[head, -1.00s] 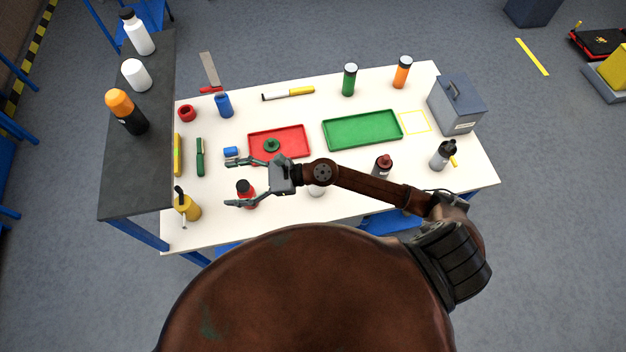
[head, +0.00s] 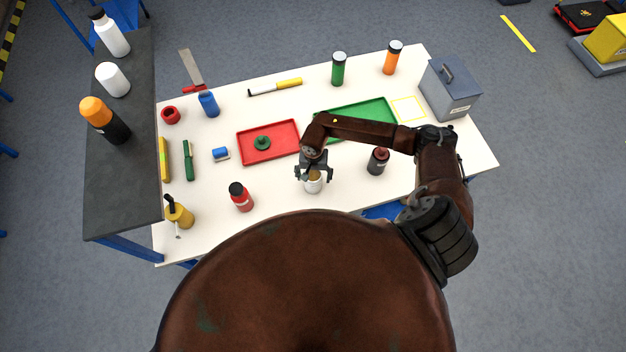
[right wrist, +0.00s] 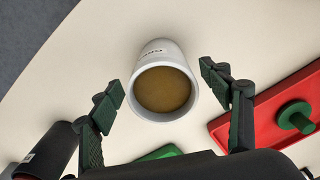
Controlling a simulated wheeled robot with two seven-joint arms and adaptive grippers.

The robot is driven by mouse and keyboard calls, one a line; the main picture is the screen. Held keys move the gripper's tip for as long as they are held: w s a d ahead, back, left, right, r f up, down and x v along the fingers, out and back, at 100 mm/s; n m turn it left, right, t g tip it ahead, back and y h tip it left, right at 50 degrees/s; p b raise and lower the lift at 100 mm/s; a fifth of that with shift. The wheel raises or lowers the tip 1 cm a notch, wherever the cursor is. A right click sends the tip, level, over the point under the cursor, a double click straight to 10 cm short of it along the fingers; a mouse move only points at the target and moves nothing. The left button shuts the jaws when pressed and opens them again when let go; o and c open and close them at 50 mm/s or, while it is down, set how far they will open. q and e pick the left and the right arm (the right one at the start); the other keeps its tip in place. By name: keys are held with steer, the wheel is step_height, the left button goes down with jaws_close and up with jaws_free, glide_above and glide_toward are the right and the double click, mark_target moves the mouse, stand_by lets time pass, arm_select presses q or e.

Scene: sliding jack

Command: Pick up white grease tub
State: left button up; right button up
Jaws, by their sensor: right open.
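The white grease tub (head: 313,186) stands upright near the front middle of the white table. In the right wrist view the tub (right wrist: 158,58) is open at the top and holds brownish-yellow grease. My right gripper (head: 314,176) is above the tub and points down at it. In the right wrist view the open fingers of my right gripper (right wrist: 172,90) lie on either side of the tub's near part, with a visible gap on each side. I cannot tell how far the fingertips are above the rim. My left gripper is not in view.
The red tray (head: 242,149) and green tray (head: 385,103) lie behind. The table front beside the tub is clear.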

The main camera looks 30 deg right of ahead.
step_height(320, 180, down, 4)
steer(key=shift+w+a+r+p, duration=0.1)
steer(key=shift+w+p, duration=0.05)
steer(key=shift+p, duration=0.25)
steer(key=shift+c, duration=0.6)
steer(key=c, duration=1.3)
steer(key=shift+r, duration=0.15)
